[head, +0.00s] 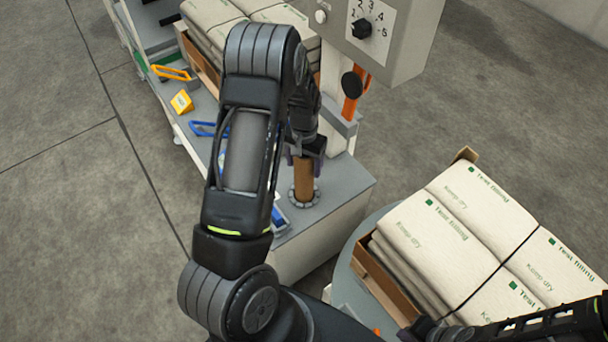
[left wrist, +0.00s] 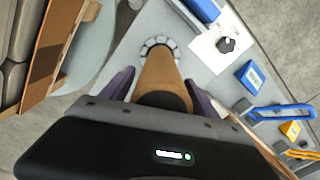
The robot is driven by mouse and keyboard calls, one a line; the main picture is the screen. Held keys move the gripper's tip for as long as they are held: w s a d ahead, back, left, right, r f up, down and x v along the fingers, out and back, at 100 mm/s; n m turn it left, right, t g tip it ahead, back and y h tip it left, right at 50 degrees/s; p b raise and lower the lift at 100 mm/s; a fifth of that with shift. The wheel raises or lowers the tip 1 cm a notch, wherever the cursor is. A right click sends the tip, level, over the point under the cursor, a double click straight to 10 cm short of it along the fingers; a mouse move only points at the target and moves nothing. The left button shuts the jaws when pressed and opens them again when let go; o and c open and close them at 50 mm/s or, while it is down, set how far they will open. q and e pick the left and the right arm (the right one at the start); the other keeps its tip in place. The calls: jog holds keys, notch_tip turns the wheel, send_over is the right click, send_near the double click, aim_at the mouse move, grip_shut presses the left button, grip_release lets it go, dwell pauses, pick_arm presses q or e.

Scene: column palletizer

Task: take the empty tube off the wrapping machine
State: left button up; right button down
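The brown cardboard tube (head: 304,182) stands upright in a round, toothed holder (head: 304,198) on the grey deck of the wrapping machine (head: 345,190). In the left wrist view the tube (left wrist: 162,72) rises from the holder toward my palm, its dark upper end near the gripper. My left gripper (head: 305,160) points down over the tube's top. Its two purple fingers (left wrist: 160,88) stand on either side of the tube, very near its sides; contact is not clear. My right arm's dark end (head: 432,330) shows at the lower right, its fingers not distinguishable.
A pallet of wrapped bags (head: 450,230) stands on a round plate at right. More bags (head: 215,25) lie behind the machine. A control box with a dial (head: 362,28) hangs above the deck. Blue and yellow handles (head: 172,73) lie along the deck's left edge. The left floor is clear.

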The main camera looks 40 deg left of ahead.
pick_arm(q)
grip_shut()
dwell(0.6)
